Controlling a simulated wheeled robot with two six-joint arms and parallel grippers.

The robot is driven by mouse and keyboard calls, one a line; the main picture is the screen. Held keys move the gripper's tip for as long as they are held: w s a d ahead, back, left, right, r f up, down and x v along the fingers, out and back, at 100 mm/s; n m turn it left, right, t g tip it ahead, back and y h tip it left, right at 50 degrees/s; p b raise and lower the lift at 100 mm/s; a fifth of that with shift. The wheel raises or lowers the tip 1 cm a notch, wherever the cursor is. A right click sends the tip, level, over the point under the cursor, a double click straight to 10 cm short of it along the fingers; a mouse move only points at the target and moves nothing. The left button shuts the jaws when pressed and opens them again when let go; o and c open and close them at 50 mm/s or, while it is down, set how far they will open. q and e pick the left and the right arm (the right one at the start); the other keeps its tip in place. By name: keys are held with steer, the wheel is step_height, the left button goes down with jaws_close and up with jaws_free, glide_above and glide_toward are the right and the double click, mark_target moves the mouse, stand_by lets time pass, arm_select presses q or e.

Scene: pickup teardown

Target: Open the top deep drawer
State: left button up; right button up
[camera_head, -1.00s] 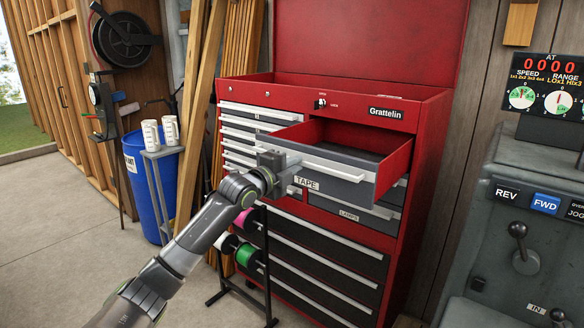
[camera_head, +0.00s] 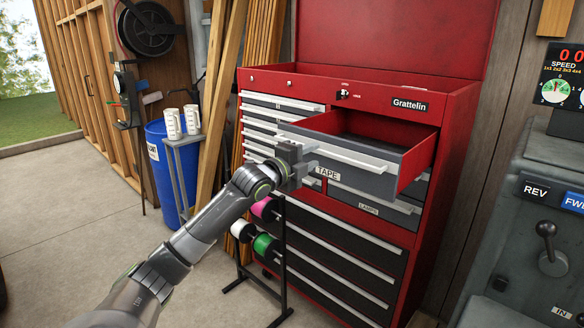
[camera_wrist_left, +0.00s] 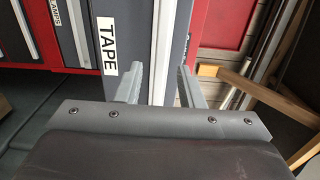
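The deep drawer labelled TAPE (camera_head: 362,178) stands pulled out of the red tool chest (camera_head: 450,125), and its inside looks empty. A pale handle rail (camera_head: 350,158) runs along the top of its grey front. My left gripper (camera_head: 303,168) is at the left end of that front, beside the TAPE label. In the left wrist view my left gripper (camera_wrist_left: 160,88) has its fingers apart, with the handle rail (camera_wrist_left: 163,40) between or just ahead of them and small gaps visible. The label TAPE (camera_wrist_left: 107,47) shows left of the rail. My right gripper is not in view.
A rack with coloured spools (camera_head: 265,245) stands below my left arm. A grey machine (camera_head: 530,240) stands right.

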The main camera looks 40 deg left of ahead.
arm_select(q)
steer(key=s+b, duration=0.3)
steer(key=s, duration=0.7)
steer(key=shift+a, duration=0.35)
